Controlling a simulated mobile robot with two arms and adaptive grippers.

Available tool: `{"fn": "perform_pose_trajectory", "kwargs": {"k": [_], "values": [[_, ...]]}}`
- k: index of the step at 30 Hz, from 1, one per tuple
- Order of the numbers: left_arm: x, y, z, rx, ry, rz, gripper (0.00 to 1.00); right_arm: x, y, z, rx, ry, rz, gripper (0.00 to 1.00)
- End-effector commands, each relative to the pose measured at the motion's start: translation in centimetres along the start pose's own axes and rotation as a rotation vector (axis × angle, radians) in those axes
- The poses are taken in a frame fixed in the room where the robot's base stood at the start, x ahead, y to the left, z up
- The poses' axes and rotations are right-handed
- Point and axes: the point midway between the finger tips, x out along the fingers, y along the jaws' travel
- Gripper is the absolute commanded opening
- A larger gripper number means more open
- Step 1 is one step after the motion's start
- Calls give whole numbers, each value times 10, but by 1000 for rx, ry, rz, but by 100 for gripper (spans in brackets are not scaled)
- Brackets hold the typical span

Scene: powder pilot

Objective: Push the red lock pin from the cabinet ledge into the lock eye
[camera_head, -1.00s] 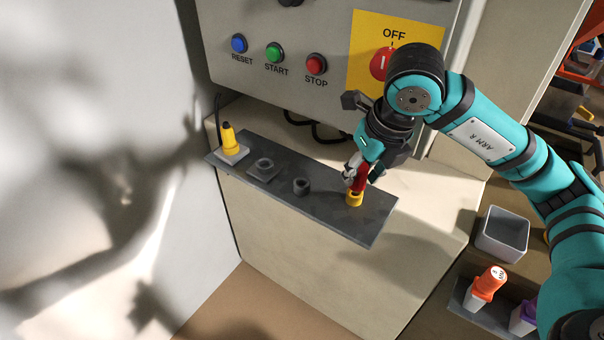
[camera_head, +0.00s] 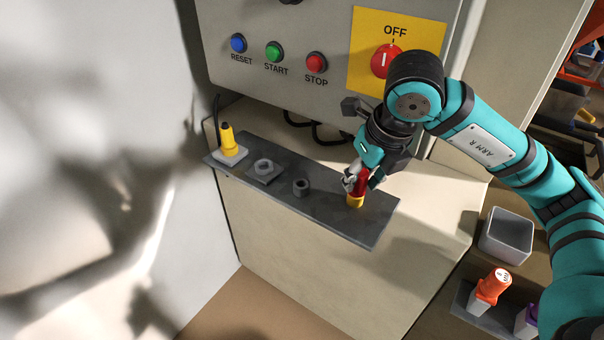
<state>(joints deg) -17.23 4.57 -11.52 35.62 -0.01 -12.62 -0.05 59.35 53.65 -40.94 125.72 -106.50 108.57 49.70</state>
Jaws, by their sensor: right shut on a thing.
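The red lock pin (camera_head: 363,184) stands roughly upright near the right end of the dark ledge (camera_head: 330,207) in front of the cabinet. My right gripper (camera_head: 358,181) reaches down from the right and is shut on the pin's red part. A yellow piece (camera_head: 355,201) shows at the pin's lower end, at the ledge surface; whether it belongs to the pin or to a seat is unclear. I cannot make out the lock eye with certainty; my arm covers part of the panel. My left gripper is not in view.
A yellow plug (camera_head: 228,141) and two grey fittings (camera_head: 263,167), (camera_head: 301,187) stand along the ledge to the left. The panel above bears buttons and a red OFF knob (camera_head: 384,62). A grey bin (camera_head: 506,236) and an orange-topped item (camera_head: 493,285) sit at lower right.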

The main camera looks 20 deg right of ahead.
Motion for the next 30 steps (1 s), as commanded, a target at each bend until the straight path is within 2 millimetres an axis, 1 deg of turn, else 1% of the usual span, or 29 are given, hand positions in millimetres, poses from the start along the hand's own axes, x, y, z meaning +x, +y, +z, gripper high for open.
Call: {"fn": "perform_pose_trajectory", "kwargs": {"k": [8, 9, 14, 15, 20, 23, 24, 30], "values": [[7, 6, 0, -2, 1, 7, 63, 7, 0, -3, 0, 2, -1, 0], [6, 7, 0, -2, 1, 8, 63, 6, 0, -2, 0, 2, -1, 35], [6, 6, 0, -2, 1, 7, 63, 6, 0, -2, 0, 2, -1, 56], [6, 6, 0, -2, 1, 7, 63, 6, 0, -2, 0, 2, -1, 58], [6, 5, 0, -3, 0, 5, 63, 6, 0, -2, 0, 2, -1, 58], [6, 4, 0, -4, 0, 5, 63, 6, 0, -2, 0, 2, 0, 46], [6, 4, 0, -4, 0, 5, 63, 6, 0, -2, 0, 2, 0, 45], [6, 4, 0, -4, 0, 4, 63, 6, 0, -2, 0, 1, 0, 45]]}}
